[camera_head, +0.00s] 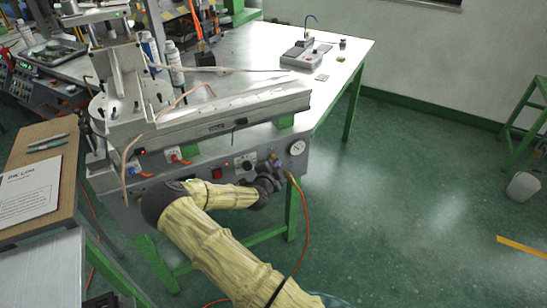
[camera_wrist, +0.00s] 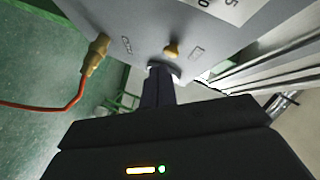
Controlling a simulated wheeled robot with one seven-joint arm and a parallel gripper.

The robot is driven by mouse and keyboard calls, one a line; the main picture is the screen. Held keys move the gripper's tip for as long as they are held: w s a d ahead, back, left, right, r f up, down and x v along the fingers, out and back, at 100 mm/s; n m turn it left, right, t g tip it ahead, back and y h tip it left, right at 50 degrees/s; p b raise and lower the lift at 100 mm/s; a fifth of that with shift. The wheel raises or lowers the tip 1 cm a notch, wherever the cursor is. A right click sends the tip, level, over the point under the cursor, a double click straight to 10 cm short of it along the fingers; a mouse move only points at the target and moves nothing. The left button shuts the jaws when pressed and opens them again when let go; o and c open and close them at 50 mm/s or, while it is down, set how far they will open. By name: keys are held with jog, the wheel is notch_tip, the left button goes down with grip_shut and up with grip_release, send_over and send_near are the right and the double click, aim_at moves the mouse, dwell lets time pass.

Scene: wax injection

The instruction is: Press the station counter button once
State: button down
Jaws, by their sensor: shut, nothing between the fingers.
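The grey station front panel (camera_head: 205,170) runs below the machine's long metal bed. It carries a small red control (camera_head: 216,174), a dark round knob and a white round gauge (camera_head: 297,148). I cannot tell which control is the counter button. My gripper (camera_head: 272,178) is at the panel's right part, below and left of the gauge, partly hidden by its own wrist. In the wrist view, my gripper (camera_wrist: 160,72) is shut and empty, its tips close to the panel face (camera_wrist: 150,20). A brass-coloured knob (camera_wrist: 172,50) is just beyond the tips; contact is unclear.
A brass hose fitting (camera_wrist: 97,52) with an orange hose (camera_wrist: 60,108) is left of my fingers in the wrist view. A wooden board (camera_head: 62,205) with paper and pens is at left. Green floor (camera_head: 420,200) is open at right.

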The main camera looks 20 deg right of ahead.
jog(key=shift+s, duration=0.1)
jog(key=shift+s+d+p, duration=0.15)
jog(key=shift+s+p, duration=0.35)
jog(key=shift+s, duration=1.95)
jog(key=s+a+r+n+g+y+p, duration=0.3)
jog(key=s+a+r+n, duration=0.2)
jog(key=s+r, duration=0.3)
jog(key=s+a+r+n+g+y+p, duration=0.3)
jog(key=s+a+r+n, duration=0.3)
jog(key=s+r+n, duration=0.2)
jog(key=s+a+r+n+g+y+p, duration=0.3)
jog(key=s+a+r+n+y+p, duration=0.1)
jog(key=s+r, duration=0.5)
notch_tip(320, 180, up, 2)
jog(key=a+n+p, duration=0.1)
jog(key=n, duration=0.1)
jog(key=shift+a+n, duration=0.4)
